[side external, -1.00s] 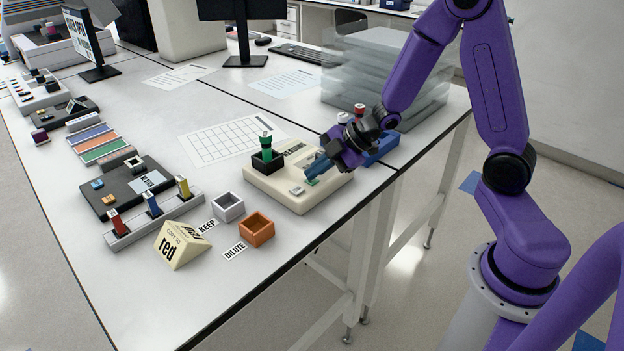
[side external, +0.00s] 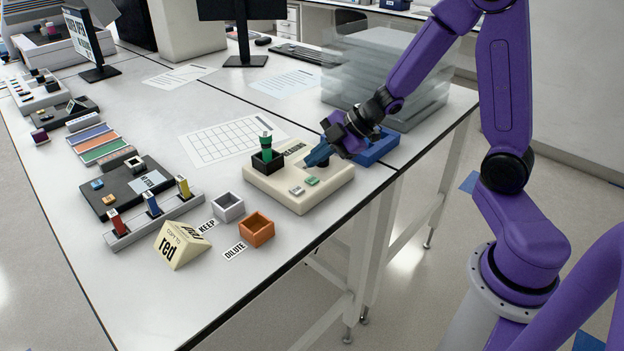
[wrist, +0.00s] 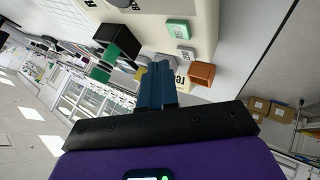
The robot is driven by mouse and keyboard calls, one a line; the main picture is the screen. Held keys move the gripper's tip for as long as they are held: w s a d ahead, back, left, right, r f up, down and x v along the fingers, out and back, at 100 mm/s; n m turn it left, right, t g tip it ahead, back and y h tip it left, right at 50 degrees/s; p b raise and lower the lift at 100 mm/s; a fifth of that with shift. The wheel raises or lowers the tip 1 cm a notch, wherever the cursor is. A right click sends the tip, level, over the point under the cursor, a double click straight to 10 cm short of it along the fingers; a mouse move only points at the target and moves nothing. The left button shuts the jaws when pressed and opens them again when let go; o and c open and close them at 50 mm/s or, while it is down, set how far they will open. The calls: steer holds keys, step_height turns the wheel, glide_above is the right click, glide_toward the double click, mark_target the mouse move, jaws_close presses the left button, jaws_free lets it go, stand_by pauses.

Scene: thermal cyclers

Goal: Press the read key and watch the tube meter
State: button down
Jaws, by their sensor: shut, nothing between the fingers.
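The cream tube meter (side external: 285,200) sits on the bench. A green-capped tube (side external: 265,144) stands upright in its black holder (side external: 267,163). A green key (side external: 312,181) and a pale grey key (side external: 296,190) are on its front part; I cannot read which one is the read key. The green key (wrist: 179,29) and grey key (wrist: 185,52) also show in the wrist view. My gripper (side external: 312,160) is shut and empty, above the meter's right rear part and apart from both keys. It hides part of the meter's top, so no reading is visible.
A grey box (side external: 228,207) and an orange box (side external: 257,230) stand left of the meter, by a wedge sign (side external: 180,246). A rack with red, blue and yellow tubes (side external: 150,222) is further left.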

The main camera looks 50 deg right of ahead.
mark_target(315, 181)
steer(key=shift+r, duration=1.45)
steer(key=shift+a, duration=0.1)
steer(key=shift+a+r+h, duration=0.2)
steer(key=shift+h, duration=0.1)
steer(key=s+a+m+g+h, duration=0.1)
steer(key=s+m+g+h, duration=0.1)
steer(key=s, duration=1.2)
steer(key=s+a+m+g+h, duration=0.1)
steer(key=s+m+g+h, duration=0.1)
steer(key=s, duration=1.2)
steer(key=g+h, duration=0.1)
steer(key=g, duration=0.1)
steer(key=shift+s+a+r+m+g, duration=0.15)
steer(key=shift+a+r+m+g, duration=0.15)
steer(key=shift+a+m, duration=0.1)
stand_by(2.8)
